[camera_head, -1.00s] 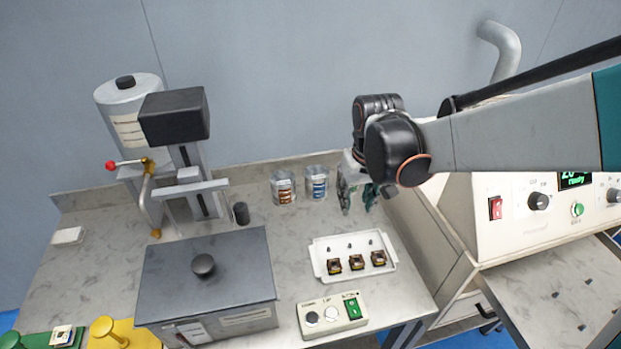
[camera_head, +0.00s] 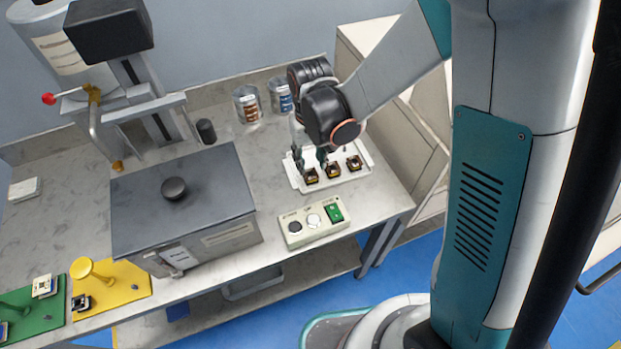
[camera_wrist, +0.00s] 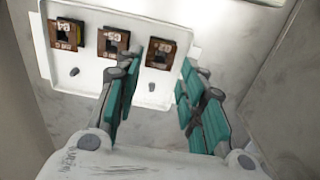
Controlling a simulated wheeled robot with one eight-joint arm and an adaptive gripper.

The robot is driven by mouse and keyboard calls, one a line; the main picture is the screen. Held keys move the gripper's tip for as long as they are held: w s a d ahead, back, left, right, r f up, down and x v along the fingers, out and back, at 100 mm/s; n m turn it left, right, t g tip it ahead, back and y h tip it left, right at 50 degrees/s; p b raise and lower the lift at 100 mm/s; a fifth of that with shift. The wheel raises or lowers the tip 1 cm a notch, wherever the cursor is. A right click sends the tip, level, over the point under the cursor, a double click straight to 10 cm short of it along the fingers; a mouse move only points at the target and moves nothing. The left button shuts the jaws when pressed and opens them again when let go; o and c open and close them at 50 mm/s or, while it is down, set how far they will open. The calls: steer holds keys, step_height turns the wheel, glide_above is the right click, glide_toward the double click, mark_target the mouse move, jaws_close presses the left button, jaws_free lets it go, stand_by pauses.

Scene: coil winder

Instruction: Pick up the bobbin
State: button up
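Three small dark bobbins with copper-brown frames sit in a row in a white tray (camera_head: 365,177): a left one (camera_head: 311,176), a middle one (camera_head: 333,171) and a right one (camera_head: 354,162). In the wrist view they show as bobbins (camera_wrist: 67,34), (camera_wrist: 114,42) and (camera_wrist: 161,53) in the tray (camera_wrist: 90,14). My gripper (camera_wrist: 158,100) has teal finger pads spread apart with nothing between them. Its fingers are over the tray, with the bobbin at the picture's right of the row nearest the gap. In the head view my gripper (camera_head: 309,160) is partly hidden by my wrist.
A control box (camera_head: 313,225) with a green switch stands in front of the tray. A grey lidded box (camera_head: 185,205) is to the left. Two jars (camera_head: 247,105) and (camera_head: 281,95) stand behind. Yellow (camera_head: 125,285) and green (camera_head: 50,310) plates lie at the front left.

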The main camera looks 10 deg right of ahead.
mark_target(310, 176)
steer(key=shift+f+b, duration=1.55)
steer(key=shift+f, duration=1.4)
steer(key=shift+r, duration=0.1)
steer(key=shift+c, duration=0.3)
steer(key=c, duration=0.6)
